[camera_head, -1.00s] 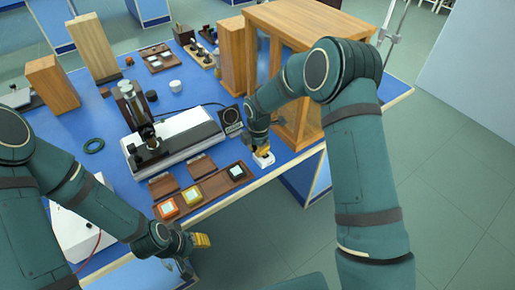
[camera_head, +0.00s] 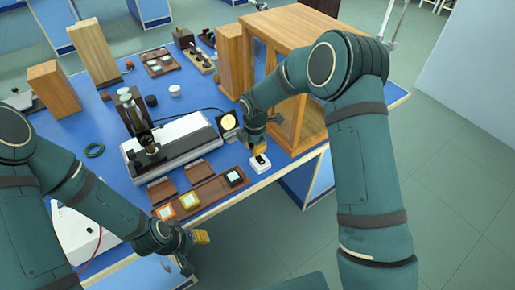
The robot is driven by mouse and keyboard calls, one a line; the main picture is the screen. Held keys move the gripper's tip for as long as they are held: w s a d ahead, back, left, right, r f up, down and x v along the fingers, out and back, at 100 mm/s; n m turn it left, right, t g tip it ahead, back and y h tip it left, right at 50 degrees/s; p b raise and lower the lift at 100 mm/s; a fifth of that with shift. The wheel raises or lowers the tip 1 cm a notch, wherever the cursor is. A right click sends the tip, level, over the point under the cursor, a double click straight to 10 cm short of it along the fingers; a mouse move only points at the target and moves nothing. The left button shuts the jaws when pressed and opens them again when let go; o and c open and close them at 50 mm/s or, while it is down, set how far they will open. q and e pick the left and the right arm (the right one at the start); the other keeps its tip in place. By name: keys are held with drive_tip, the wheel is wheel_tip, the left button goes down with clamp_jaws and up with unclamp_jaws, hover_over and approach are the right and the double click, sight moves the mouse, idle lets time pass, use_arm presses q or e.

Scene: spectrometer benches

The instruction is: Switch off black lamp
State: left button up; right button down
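The black lamp (camera_head: 228,121) stands on the blue bench behind the white switch, left of the wooden cabinet. Its round face glows pale yellow. A small white switch box (camera_head: 260,164) with a dark spot on top lies near the bench's front edge. My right gripper (camera_head: 257,150) points down just above and behind the box, its yellow fingertips together; I cannot tell whether they touch it. My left gripper (camera_head: 201,237) is low at the front edge, away from the lamp and switch, its yellow fingertips together and empty.
A wooden tray (camera_head: 213,190) with colored square pieces lies left of the switch. A white and black instrument (camera_head: 175,142) stands behind it. A wood-framed cabinet (camera_head: 312,30) stands at the right of the bench.

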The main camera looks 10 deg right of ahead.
sight(259, 160)
use_arm(q)
drive_tip(key=shift+w+r, duration=0.2)
drive_tip(key=shift+r, duration=0.4)
use_arm(e)
wheel_tip(259, 160, up, 10)
drive_tip(key=s, duration=0.1)
drive_tip(key=shift+s+d, duration=0.15)
drive_tip(key=shift+d, duration=0.05)
use_arm(q)
drive_tip(key=f+b, duration=0.1)
drive_tip(key=s+a+f+b, duration=0.1)
drive_tip(key=f, duration=0.1)
drive_tip(key=f+b, duration=0.1)
drive_tip(key=b, duration=0.1)
drive_tip(key=shift+s+a+f, duration=0.2)
drive_tip(key=shift+s+a, duration=0.05)
use_arm(e)
drive_tip(key=shift+d+f+t, duration=0.1)
drive_tip(key=shift+d+t, duration=0.15)
drive_tip(key=shift+t, duration=0.25)
